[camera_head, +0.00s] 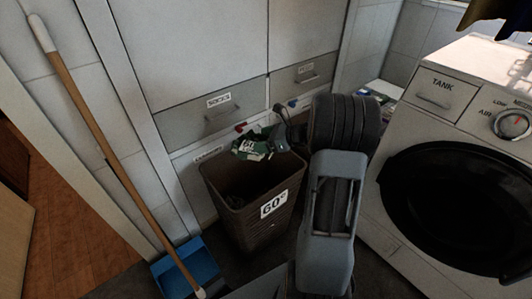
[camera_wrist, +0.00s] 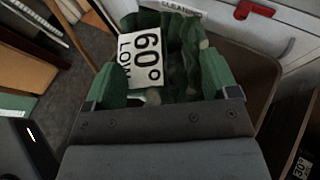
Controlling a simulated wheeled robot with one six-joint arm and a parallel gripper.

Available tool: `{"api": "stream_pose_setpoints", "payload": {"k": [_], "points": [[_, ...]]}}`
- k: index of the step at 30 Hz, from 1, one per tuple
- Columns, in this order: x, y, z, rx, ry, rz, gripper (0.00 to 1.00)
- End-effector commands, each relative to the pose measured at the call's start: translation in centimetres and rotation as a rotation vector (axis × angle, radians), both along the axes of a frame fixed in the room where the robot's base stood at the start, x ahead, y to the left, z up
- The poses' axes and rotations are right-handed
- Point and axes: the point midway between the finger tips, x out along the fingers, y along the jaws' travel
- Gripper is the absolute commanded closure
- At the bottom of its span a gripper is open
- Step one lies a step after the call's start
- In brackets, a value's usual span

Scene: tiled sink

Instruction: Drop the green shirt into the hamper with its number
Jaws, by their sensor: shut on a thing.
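The green shirt (camera_head: 250,149) hangs crumpled in my gripper (camera_head: 274,143). In the wrist view the shirt (camera_wrist: 185,50) fills the space between the fingers (camera_wrist: 162,80), and its white tag reads "60° LOW". My gripper is shut on the shirt. The brown hamper (camera_head: 225,203) has a white "60°" label on its front. The shirt is above the hamper's back rim and opening in the head view. In the wrist view part of a hamper rim (camera_wrist: 262,75) shows behind and right of the shirt. The hamper's floor is dark.
Drawers (camera_head: 210,115) stand behind the hamper. A washing machine (camera_head: 450,150) is at right, and a broom (camera_head: 105,140) with a blue dustpan (camera_head: 187,265) at left. A bin labelled "30°" (camera_wrist: 299,168) shows at the wrist view's lower right.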

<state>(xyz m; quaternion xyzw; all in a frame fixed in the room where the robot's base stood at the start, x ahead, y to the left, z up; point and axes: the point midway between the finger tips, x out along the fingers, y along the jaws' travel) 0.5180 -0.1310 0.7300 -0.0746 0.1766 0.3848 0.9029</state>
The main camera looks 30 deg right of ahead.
Motion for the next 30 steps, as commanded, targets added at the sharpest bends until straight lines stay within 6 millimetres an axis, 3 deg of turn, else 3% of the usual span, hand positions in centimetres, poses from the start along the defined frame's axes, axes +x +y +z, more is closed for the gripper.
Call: {"api": "stream_pose_setpoints", "payload": {"k": [10,24,30], "points": [[-0.1,-0.8,-1.2,-0.006,0.004,-0.013,0.82],[-0.1,-0.8,-5.9,-0.005,0.005,-0.012,0.83],[-0.1,-0.8,-6.3,-0.006,0.004,-0.011,0.83]]}}
